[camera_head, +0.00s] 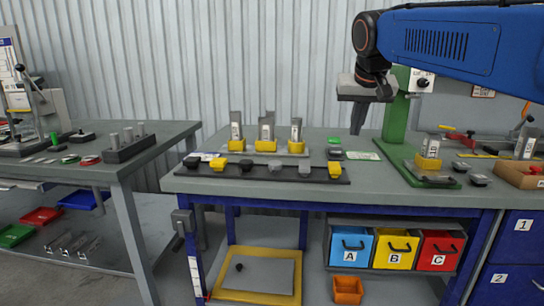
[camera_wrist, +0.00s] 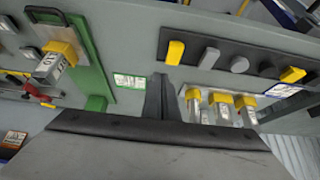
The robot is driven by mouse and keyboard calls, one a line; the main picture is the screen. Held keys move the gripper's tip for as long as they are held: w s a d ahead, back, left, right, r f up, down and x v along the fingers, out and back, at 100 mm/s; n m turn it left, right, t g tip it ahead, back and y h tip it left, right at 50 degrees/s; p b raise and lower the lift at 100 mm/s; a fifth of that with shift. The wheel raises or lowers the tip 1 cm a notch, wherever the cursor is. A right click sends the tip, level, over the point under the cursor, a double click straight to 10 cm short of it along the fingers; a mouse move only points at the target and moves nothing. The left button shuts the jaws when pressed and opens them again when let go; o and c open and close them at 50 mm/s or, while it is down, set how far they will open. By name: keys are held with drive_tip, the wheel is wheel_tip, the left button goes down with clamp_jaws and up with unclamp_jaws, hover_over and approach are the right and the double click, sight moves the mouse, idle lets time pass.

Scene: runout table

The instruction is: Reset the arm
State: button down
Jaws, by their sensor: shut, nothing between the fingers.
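My arm (camera_head: 450,42) is blue and reaches in from the upper right in the head view. My gripper (camera_head: 357,131) hangs from it, pointing down above the back of the grey runout table (camera_head: 225,190), left of the green press post. Its fingers are together with nothing between them. In the wrist view the gripper (camera_wrist: 160,82) also shows as one dark closed point over the tabletop, clear of the parts around it.
A dark strip (camera_head: 262,172) with yellow, black and grey knobs lies along the front. Behind it stand metal pieces on yellow bases (camera_head: 266,145). At right are a green fixture (camera_head: 397,125) and a wooden tray (camera_head: 518,176). Blue, yellow and red bins (camera_head: 396,249) sit below.

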drive_tip(key=s+d+f, duration=0.3)
drive_tip(key=s+f, duration=1.2)
drive_tip(key=s, duration=0.1)
drive_tip(key=s+d+f+n+g, duration=0.1)
drive_tip(key=s+d+f, duration=0.2)
drive_tip(key=s+f, duration=1.2)
drive_tip(key=shift+s+d+f+y, duration=0.35)
drive_tip(key=shift+s+y, duration=0.05)
